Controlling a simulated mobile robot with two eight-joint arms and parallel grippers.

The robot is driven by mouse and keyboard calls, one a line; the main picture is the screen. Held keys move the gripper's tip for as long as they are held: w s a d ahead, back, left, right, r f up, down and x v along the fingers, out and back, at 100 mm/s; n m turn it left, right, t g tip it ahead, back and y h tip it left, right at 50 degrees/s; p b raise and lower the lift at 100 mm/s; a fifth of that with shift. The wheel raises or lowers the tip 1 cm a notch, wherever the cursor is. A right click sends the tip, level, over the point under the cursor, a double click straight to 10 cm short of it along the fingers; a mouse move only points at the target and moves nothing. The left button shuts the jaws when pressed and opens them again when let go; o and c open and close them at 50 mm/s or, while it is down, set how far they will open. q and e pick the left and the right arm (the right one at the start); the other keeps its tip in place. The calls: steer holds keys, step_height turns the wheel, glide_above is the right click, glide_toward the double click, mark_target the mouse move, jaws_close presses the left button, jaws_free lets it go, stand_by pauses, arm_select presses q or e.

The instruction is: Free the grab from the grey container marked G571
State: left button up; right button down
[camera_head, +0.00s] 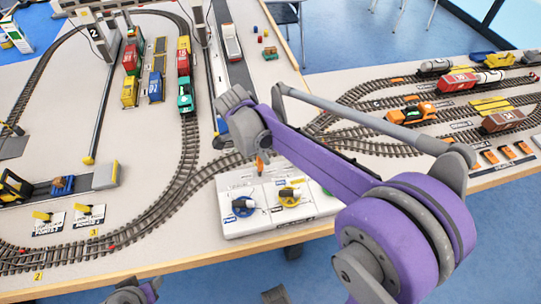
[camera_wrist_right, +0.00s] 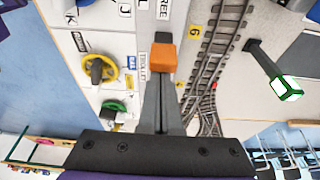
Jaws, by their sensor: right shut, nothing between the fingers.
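My right gripper (camera_wrist_right: 163,80) is shut and empty in the wrist view. Its fingertips are at an orange knob (camera_wrist_right: 164,57) on a white control panel (camera_wrist_right: 65,15); I cannot tell whether they touch it. I cannot make out the grab or a grey container marked G571. My left gripper does not show clearly.
Railway tracks (camera_head: 185,190) curve close by. Wagons and containers (camera_head: 156,88) stand at the back left, beside a post marked 2 (camera_head: 97,35).

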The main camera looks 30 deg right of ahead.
steer(key=shift+w+a+h, duration=0.2)
steer(key=shift+a+h, duration=0.5)
steer(key=shift+a, duration=0.05)
steer(key=shift+w+a+r, duration=0.1)
steer(key=shift+a, duration=0.15)
steer(key=shift+d, duration=0.1)
steer(key=shift+r, duration=0.1)
steer(key=shift+r+p, duration=0.7)
steer(key=shift+r, duration=0.1)
